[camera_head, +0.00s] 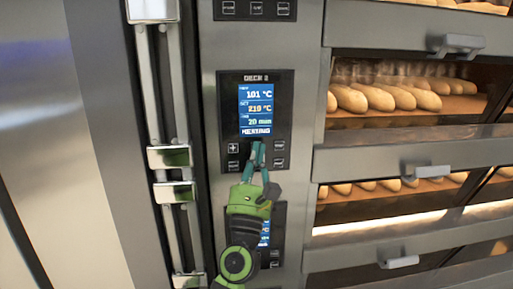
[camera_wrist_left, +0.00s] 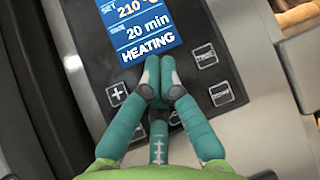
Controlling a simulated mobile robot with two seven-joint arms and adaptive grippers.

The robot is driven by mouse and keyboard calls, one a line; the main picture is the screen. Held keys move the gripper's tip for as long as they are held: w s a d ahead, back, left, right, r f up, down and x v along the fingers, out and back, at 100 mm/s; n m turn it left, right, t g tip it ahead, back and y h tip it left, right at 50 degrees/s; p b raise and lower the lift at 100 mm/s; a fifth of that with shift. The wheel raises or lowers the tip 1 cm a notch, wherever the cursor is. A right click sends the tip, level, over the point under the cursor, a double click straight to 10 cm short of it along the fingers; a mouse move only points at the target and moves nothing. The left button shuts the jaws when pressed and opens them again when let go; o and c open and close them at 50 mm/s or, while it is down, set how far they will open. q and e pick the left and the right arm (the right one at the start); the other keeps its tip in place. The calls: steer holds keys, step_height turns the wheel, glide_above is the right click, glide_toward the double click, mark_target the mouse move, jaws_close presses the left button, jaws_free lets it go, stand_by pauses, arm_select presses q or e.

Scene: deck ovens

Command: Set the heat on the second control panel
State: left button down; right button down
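The DECK 2 control panel (camera_head: 230,105) is black with a lit blue screen (camera_head: 256,108). The screen reads 101 °C, SET 210 °C, 20 min and HEATING; its lower lines also show in the left wrist view (camera_wrist_left: 147,32). A plus button (camera_head: 233,148) is left below the screen, with other buttons on the right. My left gripper (camera_head: 258,148) is shut and empty, its fingertips together just below the screen, between the button columns. In the left wrist view the plus button (camera_wrist_left: 116,93) is left of the fingertips. I cannot tell whether the tips touch the panel. My right gripper is not in view.
Another panel (camera_head: 276,240) lies below, partly hidden by my left arm. One more panel (camera_head: 255,10) is above. Oven decks with bread loaves (camera_head: 385,97) and protruding handles (camera_head: 455,44) are on the right. A vertical metal handle bar (camera_head: 150,85) stands left of the panels.

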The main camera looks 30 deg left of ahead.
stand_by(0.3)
arm_select(q)
steer(key=shift+s+d, duration=0.45)
steer(key=shift+s, duration=0.15)
steer(key=shift+w+a, duration=0.1)
steer(key=shift+w+a, duration=0.15)
steer(key=shift+w, duration=0.1)
steer(key=shift+w+a, duration=0.1)
steer(key=shift+w, duration=0.05)
stand_by(1.4)
steer(key=shift+s+d, duration=0.35)
steer(key=shift+s, duration=0.15)
